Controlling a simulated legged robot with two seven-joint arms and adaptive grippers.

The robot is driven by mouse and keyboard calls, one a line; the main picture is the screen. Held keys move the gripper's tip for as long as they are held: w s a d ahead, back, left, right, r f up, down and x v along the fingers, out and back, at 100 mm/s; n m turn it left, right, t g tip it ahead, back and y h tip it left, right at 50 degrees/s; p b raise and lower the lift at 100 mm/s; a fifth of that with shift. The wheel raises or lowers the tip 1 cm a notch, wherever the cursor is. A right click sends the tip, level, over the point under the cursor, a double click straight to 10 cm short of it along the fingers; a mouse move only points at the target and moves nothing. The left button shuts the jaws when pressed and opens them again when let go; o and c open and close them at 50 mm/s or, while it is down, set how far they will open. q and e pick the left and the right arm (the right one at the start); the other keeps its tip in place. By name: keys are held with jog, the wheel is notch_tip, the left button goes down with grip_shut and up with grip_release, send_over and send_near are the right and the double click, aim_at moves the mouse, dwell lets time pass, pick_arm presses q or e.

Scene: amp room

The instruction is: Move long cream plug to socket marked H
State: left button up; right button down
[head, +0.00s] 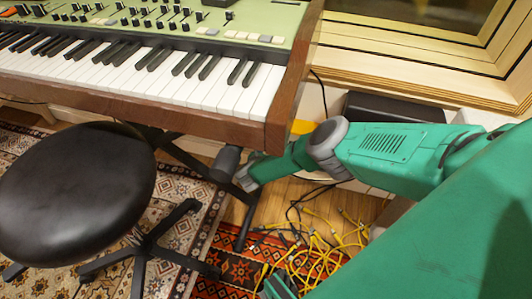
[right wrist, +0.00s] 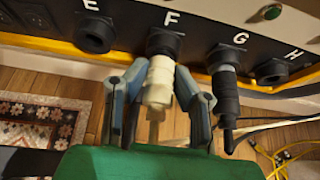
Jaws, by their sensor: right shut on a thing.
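In the right wrist view, the long cream plug (right wrist: 158,82) is at the black socket marked F (right wrist: 165,42). Its far end meets that socket, and I cannot tell how deep it sits. My right gripper (right wrist: 160,100) is shut on the plug, one finger on each side. The socket marked H (right wrist: 271,72) is at the right of the row and looks empty. In the head view, my right arm reaches down beside the keyboard's right end, and its gripper and the plug are hidden there.
A black plug (right wrist: 227,88) stands in the socket marked G. The socket marked E (right wrist: 96,35) is empty. In the head view, a keyboard (head: 150,70), a black stool (head: 75,190) and loose yellow cables (head: 320,245) on the floor surround the arm.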

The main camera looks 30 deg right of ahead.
jog(key=shift+s+a+p, duration=0.6)
jog(key=shift+s+a, duration=0.45)
jog(key=shift+a, duration=0.2)
dwell(0.7)
jog(key=shift+s+a+p, duration=0.4)
jog(key=shift+s+a, duration=0.5)
jog(key=shift+a, duration=0.2)
